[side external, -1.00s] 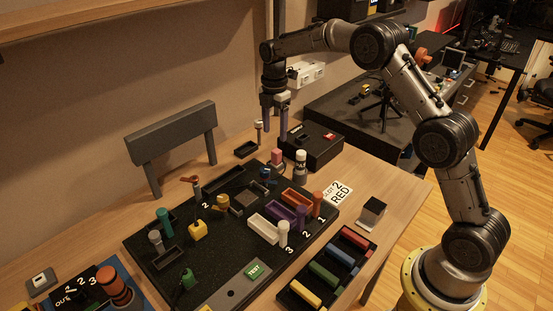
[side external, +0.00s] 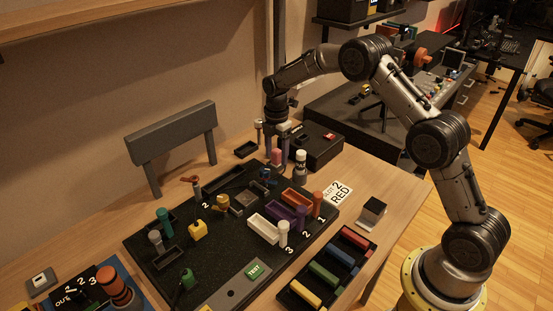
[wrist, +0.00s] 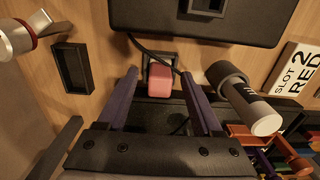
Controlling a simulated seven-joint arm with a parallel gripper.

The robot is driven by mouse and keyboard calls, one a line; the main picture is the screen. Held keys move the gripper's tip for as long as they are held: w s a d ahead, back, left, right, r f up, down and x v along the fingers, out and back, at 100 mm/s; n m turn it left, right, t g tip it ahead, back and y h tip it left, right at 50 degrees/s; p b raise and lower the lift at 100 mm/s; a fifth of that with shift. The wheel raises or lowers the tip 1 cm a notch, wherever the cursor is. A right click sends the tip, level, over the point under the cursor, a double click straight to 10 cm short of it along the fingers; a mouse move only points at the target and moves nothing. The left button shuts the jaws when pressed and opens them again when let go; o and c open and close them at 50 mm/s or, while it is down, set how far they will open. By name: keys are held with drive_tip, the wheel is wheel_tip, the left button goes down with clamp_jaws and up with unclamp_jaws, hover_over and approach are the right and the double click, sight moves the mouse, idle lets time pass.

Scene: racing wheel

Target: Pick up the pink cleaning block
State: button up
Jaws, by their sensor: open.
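The pink cleaning block (wrist: 160,80) shows in the wrist view between the two purple-grey fingers of my gripper (wrist: 160,90), with a visible gap on each side. In the side view the pink block (side external: 276,157) stands near the back edge of the black board. My gripper (side external: 275,150) is open and around or just above the block there, pointing down. The block's lower part is hidden from above, and I cannot tell how far down the fingertips reach beside it.
A white-topped grey cylinder (side external: 300,166) stands close to the right of the gripper. A black box (side external: 315,146) with a red switch sits behind. A small black tray (side external: 246,149) lies to the left. A cable (wrist: 150,52) runs near the block.

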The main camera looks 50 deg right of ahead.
clamp_jaws()
drive_tip(key=shift+r, duration=0.1)
